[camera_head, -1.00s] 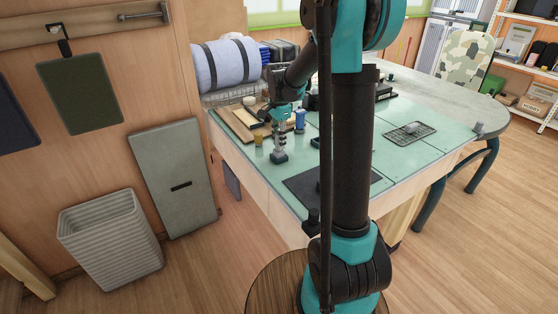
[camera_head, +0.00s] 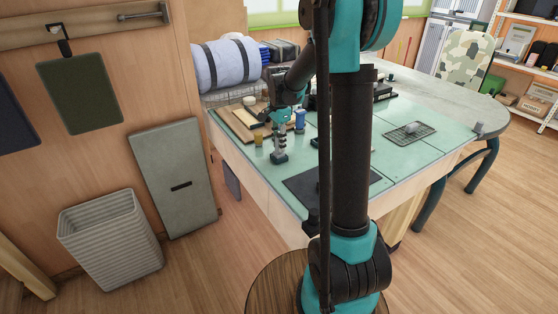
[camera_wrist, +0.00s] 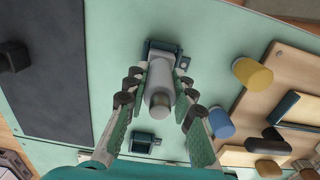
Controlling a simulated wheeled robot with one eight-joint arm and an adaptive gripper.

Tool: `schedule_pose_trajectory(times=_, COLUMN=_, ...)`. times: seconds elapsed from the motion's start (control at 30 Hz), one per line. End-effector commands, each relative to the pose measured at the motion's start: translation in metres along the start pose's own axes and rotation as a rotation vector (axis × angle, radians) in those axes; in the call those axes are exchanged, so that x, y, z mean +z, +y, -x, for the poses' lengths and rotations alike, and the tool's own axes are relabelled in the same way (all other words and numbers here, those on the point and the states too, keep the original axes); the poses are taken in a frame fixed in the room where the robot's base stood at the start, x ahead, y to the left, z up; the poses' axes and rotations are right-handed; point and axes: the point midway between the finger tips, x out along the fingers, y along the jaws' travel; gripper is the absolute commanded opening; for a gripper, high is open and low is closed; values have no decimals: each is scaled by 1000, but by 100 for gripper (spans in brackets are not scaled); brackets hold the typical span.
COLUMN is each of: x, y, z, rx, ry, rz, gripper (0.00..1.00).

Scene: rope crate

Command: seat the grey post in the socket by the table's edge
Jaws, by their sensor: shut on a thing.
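The grey post (camera_wrist: 159,88) stands between my two fingers in the wrist view, its round end toward the camera. My gripper (camera_wrist: 162,76) is shut on it. The dark teal socket (camera_wrist: 181,63) lies at the post's far end, and the post covers most of it. In the head view my gripper (camera_head: 281,133) is above the socket (camera_head: 279,158) near the table's left edge, with the post (camera_head: 281,146) in line above it. I cannot tell how deep the post's lower end sits.
A yellow cylinder (camera_wrist: 252,73) and a blue cylinder (camera_wrist: 220,122) stand right of the fingers in the wrist view, near a wooden board (camera_wrist: 262,98). A dark mat (camera_wrist: 50,70) lies to the left. A small teal block (camera_wrist: 144,142) sits close to the fingers.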

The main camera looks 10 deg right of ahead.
Motion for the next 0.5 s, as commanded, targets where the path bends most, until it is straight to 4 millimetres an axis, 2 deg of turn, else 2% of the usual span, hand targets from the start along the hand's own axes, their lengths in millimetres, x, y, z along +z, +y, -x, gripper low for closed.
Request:
schedule_pose_trajectory(times=0.27, x=0, y=0, z=-1, rx=0, ry=0, rz=0, gripper=0)
schedule_pose_trajectory(times=0.3, x=0, y=0, z=-1, rx=0, ry=0, rz=0, gripper=28)
schedule_pose_trajectory(times=0.47, x=0, y=0, z=-1, rx=0, ry=0, rz=0, gripper=48)
schedule_pose_trajectory(times=0.5, x=0, y=0, z=-1, rx=0, ry=0, rz=0, gripper=48)
